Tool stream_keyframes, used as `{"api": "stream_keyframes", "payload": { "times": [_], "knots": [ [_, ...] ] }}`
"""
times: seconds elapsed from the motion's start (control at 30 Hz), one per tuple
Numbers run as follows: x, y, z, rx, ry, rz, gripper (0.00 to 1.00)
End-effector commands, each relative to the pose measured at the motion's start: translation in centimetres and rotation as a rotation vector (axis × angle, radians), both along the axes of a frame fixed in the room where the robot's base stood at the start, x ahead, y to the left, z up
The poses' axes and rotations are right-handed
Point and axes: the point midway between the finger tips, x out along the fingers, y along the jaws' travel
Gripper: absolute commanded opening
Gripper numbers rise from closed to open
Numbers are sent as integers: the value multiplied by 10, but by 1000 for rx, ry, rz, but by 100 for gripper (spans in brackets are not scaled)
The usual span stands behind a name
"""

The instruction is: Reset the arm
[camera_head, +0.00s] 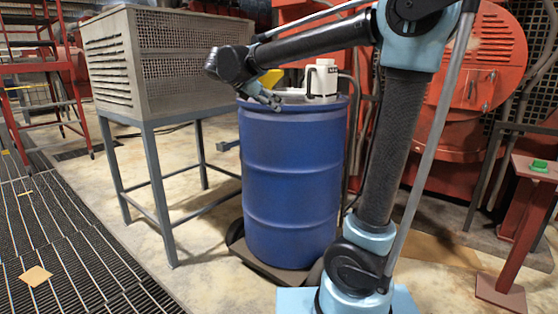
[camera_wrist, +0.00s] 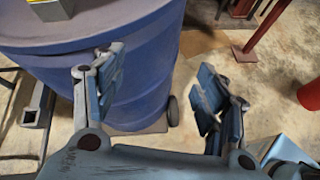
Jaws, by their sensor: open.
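My gripper (camera_wrist: 155,95) is open and empty in the wrist view, its two jointed fingers spread wide apart. The blue drum (camera_wrist: 60,55) stands behind and to the left of the fingers there. In the head view my gripper (camera_head: 265,97) is small, at the end of the outstretched arm, near the top rim of the blue drum (camera_head: 290,190). Whether it touches the rim cannot be told.
A white jug (camera_head: 321,80) and a partly hidden yellow thing (camera_head: 270,80) are at the drum top. The drum stands on a dark wheeled base (camera_head: 275,268). A grey vented cabinet (camera_head: 165,55) on legs is at left. A red stand (camera_head: 520,225) with a green button is at right.

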Motion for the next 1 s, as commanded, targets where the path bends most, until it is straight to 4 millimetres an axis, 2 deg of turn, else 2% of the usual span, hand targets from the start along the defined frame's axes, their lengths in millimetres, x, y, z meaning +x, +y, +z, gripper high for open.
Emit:
{"api": "stream_keyframes", "payload": {
  "times": [0.03, 0.17, 0.27, 0.4, 0.5, 0.73, 1.0],
  "knots": [
    [-4, -16, -6, 33, -2, -32, 67],
    [-20, -59, -29, 151, -14, -142, 67],
    [-40, -98, -53, 272, -30, -261, 67],
    [-74, -145, -90, 442, -62, -443, 67],
    [-101, -173, -117, 558, -89, -580, 67],
    [-166, -217, -181, 818, -169, -914, 67],
    [-240, -236, -258, 1099, -287, -1339, 67]
  ]
}}
